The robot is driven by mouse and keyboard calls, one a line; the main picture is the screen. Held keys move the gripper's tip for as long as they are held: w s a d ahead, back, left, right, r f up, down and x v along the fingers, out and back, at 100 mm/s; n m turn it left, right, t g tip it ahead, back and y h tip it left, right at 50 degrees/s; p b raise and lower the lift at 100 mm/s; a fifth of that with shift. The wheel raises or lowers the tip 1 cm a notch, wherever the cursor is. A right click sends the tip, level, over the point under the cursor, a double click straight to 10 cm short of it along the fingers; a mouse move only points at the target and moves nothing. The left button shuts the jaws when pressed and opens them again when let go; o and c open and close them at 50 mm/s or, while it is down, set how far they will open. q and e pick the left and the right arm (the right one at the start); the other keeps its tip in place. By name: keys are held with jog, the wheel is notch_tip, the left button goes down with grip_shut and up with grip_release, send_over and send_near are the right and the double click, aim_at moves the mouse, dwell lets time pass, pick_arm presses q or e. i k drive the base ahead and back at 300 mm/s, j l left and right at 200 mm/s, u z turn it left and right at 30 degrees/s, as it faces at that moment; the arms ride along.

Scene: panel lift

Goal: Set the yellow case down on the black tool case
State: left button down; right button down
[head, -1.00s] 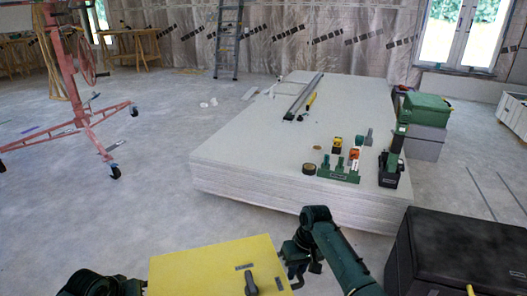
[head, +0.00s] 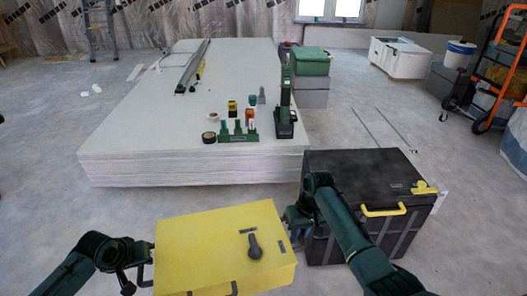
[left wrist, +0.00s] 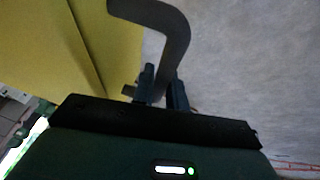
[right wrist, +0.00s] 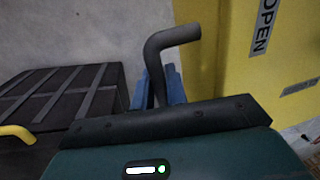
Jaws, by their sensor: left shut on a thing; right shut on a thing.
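The yellow case (head: 205,240) is held up between my two arms at the bottom of the head view, with a dark latch on its top. My left gripper (left wrist: 160,88) is shut on the dark handle at the case's left side; in the head view its tips are hard to see. My right gripper (head: 294,218) is shut on the handle at the right side, seen clearly in the right wrist view (right wrist: 158,88). The black tool case (head: 365,172) stands on the floor to the right of the yellow case, its lid bare and a yellow handle on its front. My right forearm hides part of it.
A stack of pale panels (head: 130,155) lies ahead, with a green tool rack (head: 238,135) and small tools on it. A green box (head: 312,62) sits on a grey one behind. An orange hand truck (head: 497,75) stands at the far right. Bare floor lies left of the stack.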

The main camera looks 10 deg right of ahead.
aim_at(351, 168)
jog(key=z, duration=0.75)
